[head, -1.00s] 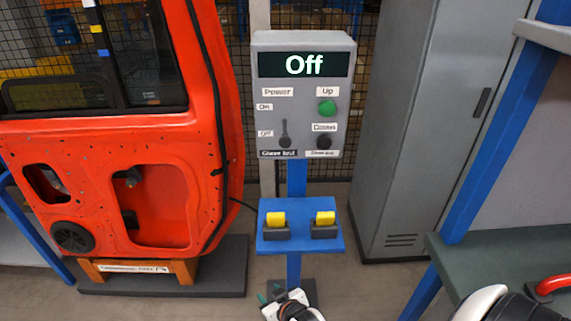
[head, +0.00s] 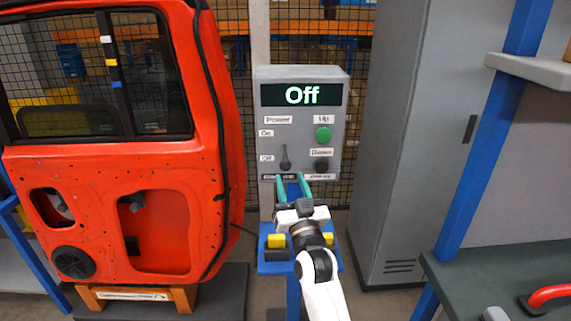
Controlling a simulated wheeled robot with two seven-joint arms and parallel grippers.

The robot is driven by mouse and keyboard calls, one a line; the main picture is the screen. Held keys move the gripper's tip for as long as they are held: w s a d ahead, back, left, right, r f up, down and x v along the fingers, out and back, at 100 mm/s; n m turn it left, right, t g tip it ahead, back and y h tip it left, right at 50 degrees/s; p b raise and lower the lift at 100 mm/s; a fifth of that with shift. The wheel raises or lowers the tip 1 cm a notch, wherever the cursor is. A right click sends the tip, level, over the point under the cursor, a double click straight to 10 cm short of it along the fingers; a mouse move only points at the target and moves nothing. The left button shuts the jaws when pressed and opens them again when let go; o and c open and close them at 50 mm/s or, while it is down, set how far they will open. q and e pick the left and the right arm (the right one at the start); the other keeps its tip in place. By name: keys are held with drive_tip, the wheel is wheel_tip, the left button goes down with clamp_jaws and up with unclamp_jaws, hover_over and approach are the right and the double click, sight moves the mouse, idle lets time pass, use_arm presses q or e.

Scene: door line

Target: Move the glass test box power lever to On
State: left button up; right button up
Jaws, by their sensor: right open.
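The glass test box (head: 304,120) is a grey panel on a blue post, and its display (head: 301,95) reads "Off". The dark power lever (head: 285,159) is at the panel's lower left, beside the "Off" label and below the "On" label. My right gripper (head: 291,178) has two teal fingers, open and empty, pointing up at the panel's bottom edge. Its tips appear just below the lever; whether they touch the panel I cannot tell. My left gripper is not in view.
A green Up button (head: 322,134) and a black Down button (head: 321,165) sit right of the lever. A blue shelf with yellow-topped switches (head: 276,241) is below, partly behind my arm. A red car door (head: 170,165) stands left, a grey cabinet (head: 405,130) right.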

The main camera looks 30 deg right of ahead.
sight(285, 164)
drive_tip(key=x, duration=0.5)
drive_tip(key=shift+w+d+r+p, duration=0.1)
drive_tip(key=shift+w+r+p, duration=0.05)
drive_tip(key=shift+w+p, duration=0.2)
drive_tip(key=shift+s, duration=0.1)
clamp_jaws()
